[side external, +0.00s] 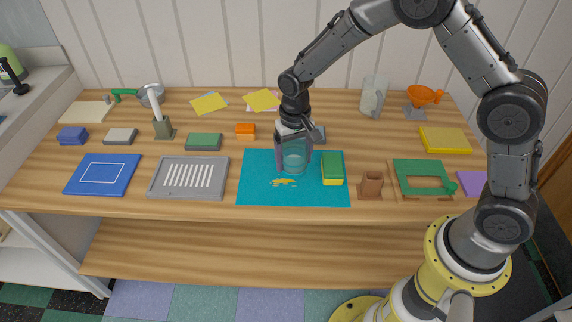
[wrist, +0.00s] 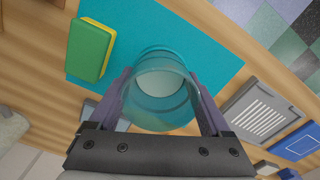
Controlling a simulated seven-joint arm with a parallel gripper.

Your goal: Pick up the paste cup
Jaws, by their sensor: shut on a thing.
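The paste cup (side external: 294,157) is a clear, tinted cup over the teal mat (side external: 257,193) in the side view. My gripper (side external: 293,154) points down with its fingers on both sides of the cup, shut on it. In the wrist view the cup (wrist: 162,90) fills the space between the two purple fingers of my gripper (wrist: 162,105), and its pale round base shows through it. The cup looks upright. I cannot tell whether it touches the mat or is slightly above it.
A green-and-yellow sponge (side external: 332,168) lies on the mat right of the cup. A yellow smear (side external: 284,182) is in front. A brown holder (side external: 371,184) and green frame (side external: 423,177) stand right; a grey slotted tray (side external: 188,178) lies left. A clear jug (side external: 373,95) stands behind.

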